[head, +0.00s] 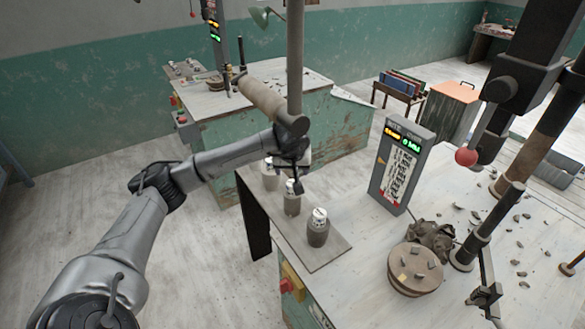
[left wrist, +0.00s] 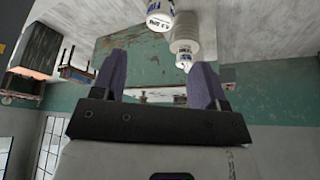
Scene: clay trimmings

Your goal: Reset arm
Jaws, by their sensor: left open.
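My left arm reaches in from the left in the head view. Its gripper (head: 294,178) is above a row of grey, white-topped bottles at the table's edge. The near bottle (head: 318,232) and middle bottle (head: 292,204) stand upright; a farther bottle (head: 269,180) is partly hidden by the gripper. In the left wrist view the two fingers of the left gripper (left wrist: 160,80) are spread with nothing between them. Two bottles (left wrist: 185,40) show beyond the fingers there. I do not see my right gripper.
A round wooden disc (head: 415,275) with clay pieces, a crumpled dark cloth (head: 432,236) and a display box (head: 400,165) are on the near table. Clay scraps lie at right. A red-knobbed lever (head: 467,157) and dark posts stand there. Another workbench (head: 290,125) is behind.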

